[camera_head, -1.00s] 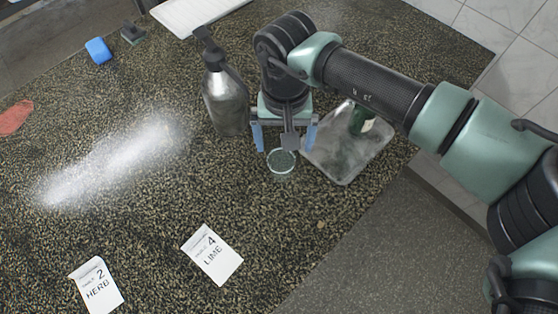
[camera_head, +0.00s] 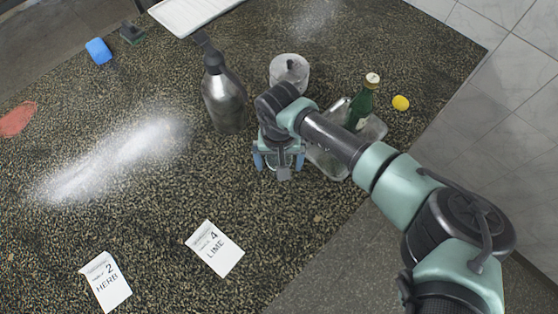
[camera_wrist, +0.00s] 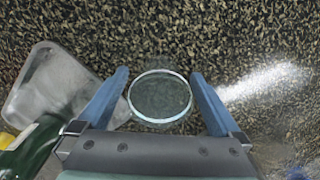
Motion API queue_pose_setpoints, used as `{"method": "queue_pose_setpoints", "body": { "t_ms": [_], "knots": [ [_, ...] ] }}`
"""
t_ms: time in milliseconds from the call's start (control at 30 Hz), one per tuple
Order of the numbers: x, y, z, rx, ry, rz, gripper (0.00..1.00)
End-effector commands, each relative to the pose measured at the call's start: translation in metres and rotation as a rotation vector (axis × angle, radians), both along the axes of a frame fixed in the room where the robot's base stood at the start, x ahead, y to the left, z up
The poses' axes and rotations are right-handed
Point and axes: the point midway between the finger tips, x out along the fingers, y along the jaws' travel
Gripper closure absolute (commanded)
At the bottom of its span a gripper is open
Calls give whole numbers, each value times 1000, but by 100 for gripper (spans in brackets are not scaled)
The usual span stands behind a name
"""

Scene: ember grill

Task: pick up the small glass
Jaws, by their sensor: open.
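The small glass (camera_wrist: 160,97) is clear with a round rim and stands between my gripper's two blue fingers in the wrist view, with a gap visible on each side. My gripper (camera_head: 279,165) is open and points down at the speckled counter. In the head view the glass is mostly hidden behind my gripper. I cannot tell how far down the glass the fingertips reach.
A metal tray (camera_head: 330,165) with a green bottle (camera_head: 361,103) is close on the right. A metal spray bottle (camera_head: 226,100) stands left, a whitish container (camera_head: 289,68) behind.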

Motion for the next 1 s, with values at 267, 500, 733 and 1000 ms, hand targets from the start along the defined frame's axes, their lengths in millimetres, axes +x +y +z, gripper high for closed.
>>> {"method": "queue_pose_setpoints", "body": {
  "t_ms": [267, 500, 733, 1000],
  "knots": [
    [0, 0, 0, 0, 0, 0, 23],
    [0, 0, 1, 0, -1, 0, 67],
    [0, 0, 1, 0, -1, 0, 89],
    [2, -1, 15, -2, -5, 2, 89]
  ]
}}
